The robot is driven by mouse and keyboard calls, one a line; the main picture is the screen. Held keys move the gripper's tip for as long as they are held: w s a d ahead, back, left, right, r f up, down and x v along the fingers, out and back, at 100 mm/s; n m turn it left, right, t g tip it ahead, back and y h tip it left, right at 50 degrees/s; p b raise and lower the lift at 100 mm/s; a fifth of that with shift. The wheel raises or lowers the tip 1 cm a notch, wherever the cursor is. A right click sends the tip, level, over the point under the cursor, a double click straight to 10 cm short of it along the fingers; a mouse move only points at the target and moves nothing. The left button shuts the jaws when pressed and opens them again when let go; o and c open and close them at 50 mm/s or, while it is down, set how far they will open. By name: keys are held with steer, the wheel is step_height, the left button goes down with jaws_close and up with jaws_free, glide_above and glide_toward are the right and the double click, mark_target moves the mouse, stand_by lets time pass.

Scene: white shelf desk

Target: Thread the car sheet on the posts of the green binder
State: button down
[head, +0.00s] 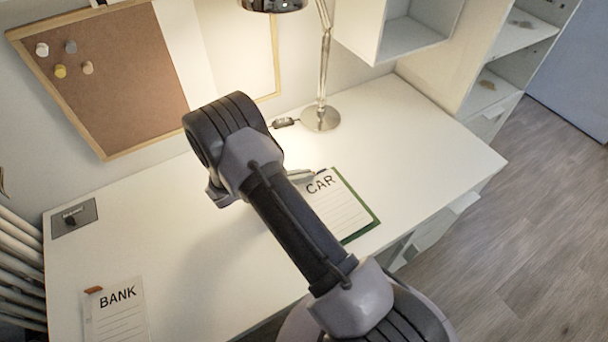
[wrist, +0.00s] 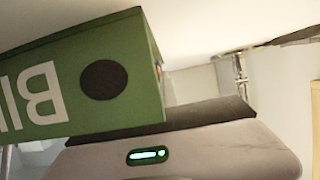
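The car sheet (head: 336,203), white with CAR in black, lies over the green binder (head: 361,229) on the desk, right of my arm. Green shows along its right and lower edges. My arm covers its left part, so I cannot tell whether the sheet is on the posts. In the wrist view the binder's green spine (wrist: 140,70), with white letters upside down and a dark round hole, is close in front of my gripper (wrist: 190,125). The fingertips are hidden in both views, so whether they touch or hold anything is unclear.
A bank sheet (head: 117,312) lies at the desk's front left, with a small brown object at its corner. A grey plate (head: 75,218) is at the left edge. A lamp base (head: 321,118) stands behind the binder. The desk's right side is clear.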

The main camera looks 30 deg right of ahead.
steer(key=shift+f, duration=0.1)
steer(key=c, duration=1.5)
jaws_free()
steer(key=shift+c, duration=0.2)
steer(key=p+v, duration=0.4)
steer(key=v, duration=1.3)
steer(key=shift+a, duration=0.25)
